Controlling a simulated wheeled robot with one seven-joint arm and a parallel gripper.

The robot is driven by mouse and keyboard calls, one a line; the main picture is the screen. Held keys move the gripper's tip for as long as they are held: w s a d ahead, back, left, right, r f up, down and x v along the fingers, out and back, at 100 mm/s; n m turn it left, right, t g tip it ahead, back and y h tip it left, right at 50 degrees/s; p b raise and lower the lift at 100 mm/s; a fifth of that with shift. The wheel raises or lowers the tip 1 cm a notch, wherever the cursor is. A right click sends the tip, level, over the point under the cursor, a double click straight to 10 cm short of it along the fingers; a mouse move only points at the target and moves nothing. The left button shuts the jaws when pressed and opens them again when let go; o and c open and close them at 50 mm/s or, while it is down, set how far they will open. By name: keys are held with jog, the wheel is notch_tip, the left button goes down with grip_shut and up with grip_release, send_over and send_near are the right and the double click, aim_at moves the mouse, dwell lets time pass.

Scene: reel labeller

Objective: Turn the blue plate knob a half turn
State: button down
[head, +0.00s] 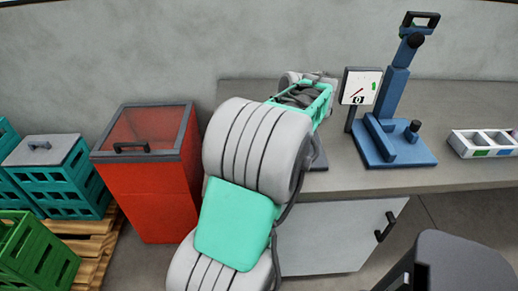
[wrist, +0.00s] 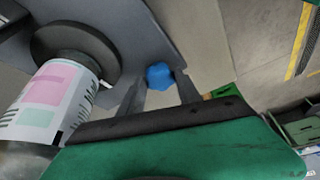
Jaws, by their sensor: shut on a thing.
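The blue plate knob (wrist: 160,76) shows in the wrist view, set against a grey metal plate (wrist: 110,25) of the labeller. My gripper (wrist: 161,88) has its two dark fingers on either side of the knob and is shut on it. In the head view my arm hides the knob and the fingertips. A reel of labels (wrist: 48,98) with pink and green print sits to the left of my gripper in the wrist view, on a dark round hub (wrist: 72,48).
A grey bench (head: 375,182) carries a blue lever press (head: 395,135), a dial gauge (head: 360,87) and a divided white tray (head: 485,143).

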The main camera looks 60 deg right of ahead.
jog(key=c, duration=0.8)
grip_release()
jog(key=shift+c, duration=0.2)
jog(key=p+v, duration=0.2)
jog(key=v, duration=0.6)
jog(key=shift+f, duration=0.1)
